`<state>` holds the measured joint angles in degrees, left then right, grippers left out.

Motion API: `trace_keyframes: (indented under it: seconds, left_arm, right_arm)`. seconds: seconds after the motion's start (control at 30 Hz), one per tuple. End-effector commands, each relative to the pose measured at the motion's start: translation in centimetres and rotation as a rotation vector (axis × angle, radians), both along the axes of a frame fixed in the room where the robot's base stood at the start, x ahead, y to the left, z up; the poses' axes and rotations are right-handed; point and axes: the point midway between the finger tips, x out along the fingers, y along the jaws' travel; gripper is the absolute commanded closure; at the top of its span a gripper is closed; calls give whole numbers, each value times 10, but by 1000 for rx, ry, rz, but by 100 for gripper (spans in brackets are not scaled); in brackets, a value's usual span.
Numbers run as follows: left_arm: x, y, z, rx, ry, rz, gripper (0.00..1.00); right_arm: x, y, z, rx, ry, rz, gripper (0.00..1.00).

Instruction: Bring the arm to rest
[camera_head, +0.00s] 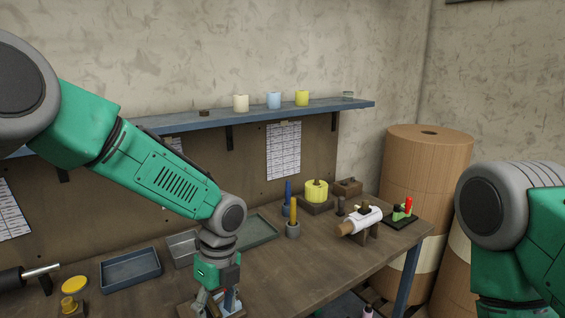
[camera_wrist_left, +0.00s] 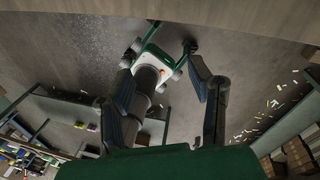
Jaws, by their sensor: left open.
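My left arm (camera_head: 165,170) comes in from the left and bends down at the elbow over the workbench. My left gripper (camera_head: 222,303) is at the bottom edge of the head view, partly cut off, at the bench's near side. In the left wrist view its two fingers (camera_wrist_left: 163,82) are spread apart with nothing between them. Behind them that view shows the floor and part of my own body. My right arm (camera_head: 515,225) shows only its upper part at the right edge; its gripper is out of view.
The bench (camera_head: 330,255) carries a blue tray (camera_head: 130,283), a yellow roll (camera_head: 316,190) and a white roll (camera_head: 360,220) on a stand. A wall shelf (camera_head: 200,120) holds cream (camera_head: 241,103), light blue (camera_head: 274,100) and yellow (camera_head: 302,98) rolls. A large brown roll (camera_head: 428,165) stands right.

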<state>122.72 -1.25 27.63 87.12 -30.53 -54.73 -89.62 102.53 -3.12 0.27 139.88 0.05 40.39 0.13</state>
Motion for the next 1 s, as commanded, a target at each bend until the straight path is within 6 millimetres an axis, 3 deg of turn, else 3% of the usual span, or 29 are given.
trace_keyframes:
  seconds: [0.27, 0.47, 0.57, 0.7, 0.8, 1.0]
  left_arm:
    - [-31, 0, -65, -39, 8, 213, 53]
    - [-73, 5, -129, -66, 17, 488, 53]
    - [-104, 13, -172, -69, 26, 707, 53]
    - [-169, 41, -240, -41, 21, 1165, 53]
    - [-213, 70, -274, 0, -18, 1517, 53]
    - [-273, 127, -298, 60, -158, 2026, 53]
  right_arm:
    - [1, 0, -14, 0, -1, 0, 60]
    - [0, 0, -30, 0, -1, 0, 60]
    - [0, 0, -41, 0, 0, 0, 60]
    - [0, 0, -65, 0, 0, 0, 60]
    - [0, 0, -80, 0, 0, 0, 60]
    - [1, 0, -100, 0, 0, 0, 60]
